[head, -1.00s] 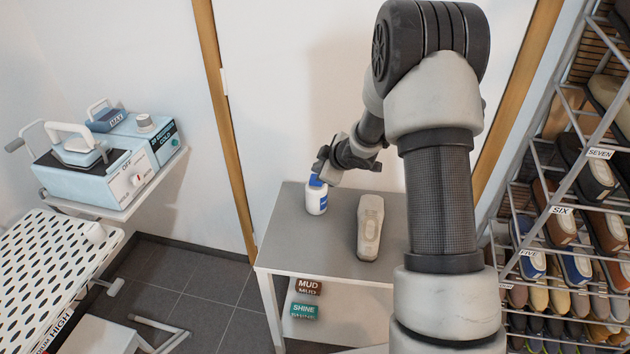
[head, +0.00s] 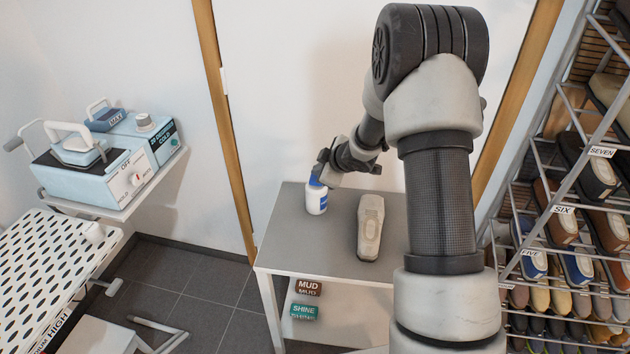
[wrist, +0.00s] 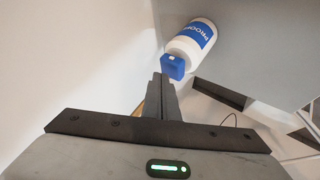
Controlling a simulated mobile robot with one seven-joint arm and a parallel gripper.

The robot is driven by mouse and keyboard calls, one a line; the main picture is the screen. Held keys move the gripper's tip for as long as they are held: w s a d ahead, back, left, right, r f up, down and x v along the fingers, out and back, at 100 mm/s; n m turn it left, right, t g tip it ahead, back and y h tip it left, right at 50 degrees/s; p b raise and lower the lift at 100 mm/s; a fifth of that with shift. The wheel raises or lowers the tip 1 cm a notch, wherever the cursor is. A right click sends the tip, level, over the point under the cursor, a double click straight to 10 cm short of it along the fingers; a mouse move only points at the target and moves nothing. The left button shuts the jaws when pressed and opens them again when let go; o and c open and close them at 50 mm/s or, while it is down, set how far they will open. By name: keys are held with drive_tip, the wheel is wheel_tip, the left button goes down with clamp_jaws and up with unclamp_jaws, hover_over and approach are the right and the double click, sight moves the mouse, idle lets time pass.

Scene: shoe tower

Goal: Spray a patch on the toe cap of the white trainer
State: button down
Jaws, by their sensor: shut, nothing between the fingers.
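The white trainer (head: 369,228) lies on the grey table (head: 287,251), in its right half. A white spray bottle (head: 316,202) with a blue label and blue head stands to its left on the same table. The bottle (wrist: 193,43) also shows in the wrist view, its blue head (wrist: 173,66) just beyond my fingertips. My gripper (wrist: 161,78) is shut and empty, close to the bottle's head. I cannot tell whether the fingers touch it. In the head view my gripper (head: 321,169) is small and partly hides the bottle's top.
A box marked MUD (head: 308,287) and one marked SHINE (head: 304,311) sit below the tabletop. A shoe rack (head: 560,210) stands at the right. At the left are light-blue machines (head: 95,175) on a shelf and a perforated board (head: 45,260).

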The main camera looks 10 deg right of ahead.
drive_tip(key=shift+f+b, duration=0.3)
drive_tip(key=shift+f, duration=0.15)
drive_tip(key=shift+r, duration=0.15)
idle(0.3)
drive_tip(key=shift+r+p, duration=0.85)
drive_tip(key=shift+p, duration=0.2)
wheel_tip(320, 180, up, 6)
drive_tip(key=p, duration=0.6)
idle(2.1)
